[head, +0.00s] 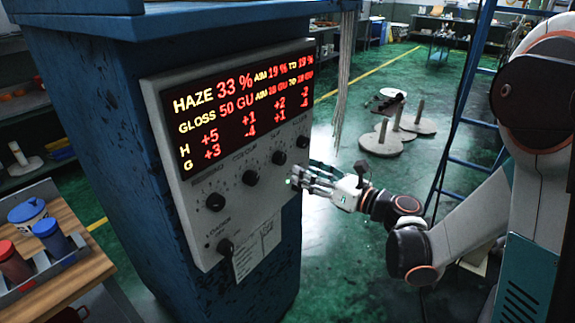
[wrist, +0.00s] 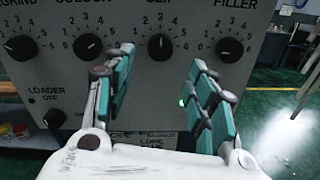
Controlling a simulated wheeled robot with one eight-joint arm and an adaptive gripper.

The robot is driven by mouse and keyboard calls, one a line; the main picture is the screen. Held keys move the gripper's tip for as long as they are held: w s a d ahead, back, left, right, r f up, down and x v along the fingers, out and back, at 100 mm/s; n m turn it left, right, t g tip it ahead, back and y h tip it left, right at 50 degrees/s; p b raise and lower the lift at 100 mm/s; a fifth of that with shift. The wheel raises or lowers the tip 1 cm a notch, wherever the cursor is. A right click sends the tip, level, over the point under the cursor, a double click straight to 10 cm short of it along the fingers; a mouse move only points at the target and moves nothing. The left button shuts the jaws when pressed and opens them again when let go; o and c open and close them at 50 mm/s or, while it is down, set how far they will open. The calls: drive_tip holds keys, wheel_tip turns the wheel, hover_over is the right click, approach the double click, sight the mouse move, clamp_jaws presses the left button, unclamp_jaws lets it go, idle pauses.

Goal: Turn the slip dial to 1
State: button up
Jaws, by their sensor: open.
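The slip dial (wrist: 160,46) is a round black knob on the grey panel, third from the left in a row, under a label partly legible as SLIP. A white mark on it appears to point roughly upward; the exact number is unclear. In the head view the dial (head: 279,157) sits below the red readout. My gripper (wrist: 159,65) is open, its teal-padded fingers spread left and right below and in front of the slip dial. No contact shows. In the head view my gripper (head: 298,179) is by the panel's lower right side.
The grind dial (wrist: 20,47), colour dial (wrist: 88,47) and filler dial (wrist: 229,48) flank the slip dial, and the left finger is close to the colour dial. A loader knob (head: 225,246) is lower. A blue ladder (head: 462,120) stands at right.

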sight(283, 161)
drive_tip(key=b+x, duration=0.1)
drive_tip(key=x, duration=0.6)
drive_tip(key=shift+w+a, duration=0.15)
drive_tip(key=shift+a, duration=0.05)
drive_tip(key=c, duration=1.1)
